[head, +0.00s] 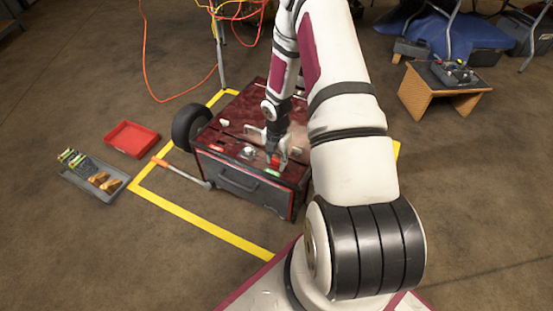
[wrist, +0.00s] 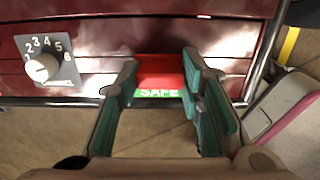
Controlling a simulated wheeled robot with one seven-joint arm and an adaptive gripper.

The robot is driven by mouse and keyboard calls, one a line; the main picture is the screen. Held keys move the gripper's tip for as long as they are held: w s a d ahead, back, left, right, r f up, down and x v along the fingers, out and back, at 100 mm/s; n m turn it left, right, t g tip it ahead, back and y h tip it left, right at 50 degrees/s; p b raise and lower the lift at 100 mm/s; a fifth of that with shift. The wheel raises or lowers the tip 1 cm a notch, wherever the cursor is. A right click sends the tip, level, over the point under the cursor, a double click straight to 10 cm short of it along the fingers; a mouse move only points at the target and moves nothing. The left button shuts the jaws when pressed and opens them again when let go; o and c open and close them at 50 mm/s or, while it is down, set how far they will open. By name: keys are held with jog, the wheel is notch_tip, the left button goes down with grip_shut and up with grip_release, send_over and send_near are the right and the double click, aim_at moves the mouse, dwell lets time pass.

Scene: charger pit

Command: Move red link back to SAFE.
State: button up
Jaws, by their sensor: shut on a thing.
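The red link (wrist: 160,72) sits on the top of the dark red charger box (head: 225,138), between my gripper's fingers. My gripper (wrist: 160,85) is shut on it, one finger at each side. In the head view, my gripper (head: 276,155) reaches down to the box's near right part, and the red link (head: 273,161) shows small there. A green SAFE label (wrist: 158,93) lies right at the link's near edge in the wrist view. The link's far end and underside are hard to make out, so I cannot tell how it is seated.
A numbered dial (wrist: 42,67) is left of my gripper. A red tray (head: 131,139) and a grey tray (head: 92,184) with small items lie on the floor at left. Yellow tape (head: 200,222) borders the box. A wooden stand (head: 443,97) is at back right.

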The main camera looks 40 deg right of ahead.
jog(key=o, duration=1.4)
jog(key=shift+c, duration=0.2)
notch_tip(320, 180, up, 12)
